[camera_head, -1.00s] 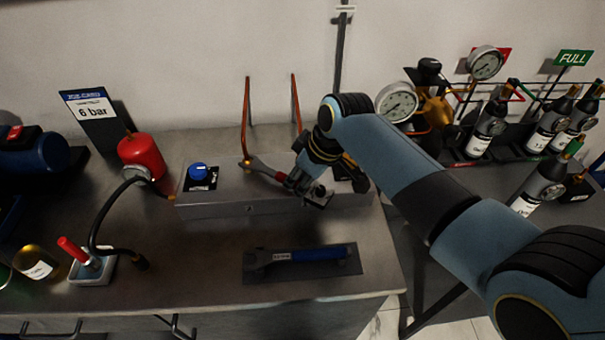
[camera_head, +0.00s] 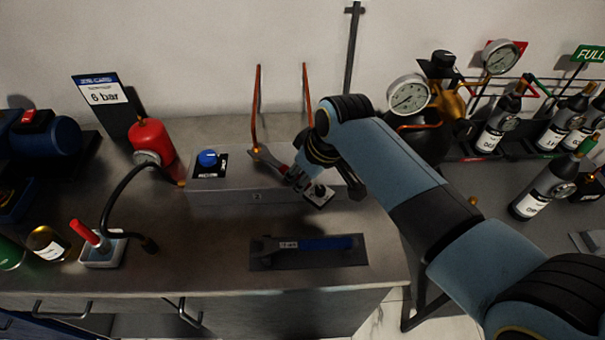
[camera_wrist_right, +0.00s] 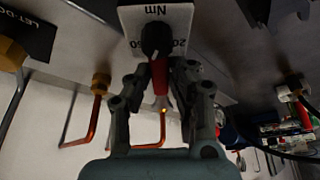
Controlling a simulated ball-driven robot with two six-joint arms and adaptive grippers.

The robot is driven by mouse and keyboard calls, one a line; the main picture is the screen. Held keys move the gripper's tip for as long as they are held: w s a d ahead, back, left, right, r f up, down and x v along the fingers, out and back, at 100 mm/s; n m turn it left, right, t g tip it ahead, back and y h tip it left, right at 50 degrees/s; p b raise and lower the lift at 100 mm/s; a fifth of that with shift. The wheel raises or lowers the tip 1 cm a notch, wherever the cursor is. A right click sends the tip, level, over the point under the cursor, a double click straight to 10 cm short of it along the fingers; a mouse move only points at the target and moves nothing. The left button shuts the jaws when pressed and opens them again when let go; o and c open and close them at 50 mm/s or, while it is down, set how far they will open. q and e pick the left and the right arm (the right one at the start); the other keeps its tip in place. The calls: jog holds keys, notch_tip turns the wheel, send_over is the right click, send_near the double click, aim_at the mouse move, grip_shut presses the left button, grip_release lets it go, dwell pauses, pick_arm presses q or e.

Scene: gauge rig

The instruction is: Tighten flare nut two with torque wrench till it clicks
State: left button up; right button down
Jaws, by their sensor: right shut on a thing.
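The torque wrench (camera_head: 275,160), with a red grip, lies over the grey box with its head at the foot of the left copper tube (camera_head: 257,105). The flare nut there is mostly covered by the head, and I cannot read its number. My right gripper (camera_head: 299,178) is shut on the wrench. In the right wrist view the fingers (camera_wrist_right: 160,85) close around the red grip (camera_wrist_right: 160,78). A white plate marked Nm with a black knob (camera_wrist_right: 156,38) shows at the grip's end. Another brass nut (camera_wrist_right: 101,84) sits on a copper tube. My left gripper is out of view.
A blue-handled wrench (camera_head: 325,244) lies on a dark mat in front of the box. A blue knob (camera_head: 207,158), red cylinder (camera_head: 150,140) and black hose (camera_head: 112,205) stand left. Gauges (camera_head: 408,94) and bottles (camera_head: 548,187) are at right.

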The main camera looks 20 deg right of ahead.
jog(key=shift+s+a+m+h, duration=0.15)
jog(key=shift+s+a+m, duration=0.05)
jog(key=shift+a+m, duration=0.3)
jog(key=shift+s+a+m+h, duration=0.2)
jog(key=shift+a+m, duration=0.2)
jog(key=shift+a, duration=0.15)
dwell(0.6)
jog(key=shift+a, duration=0.25)
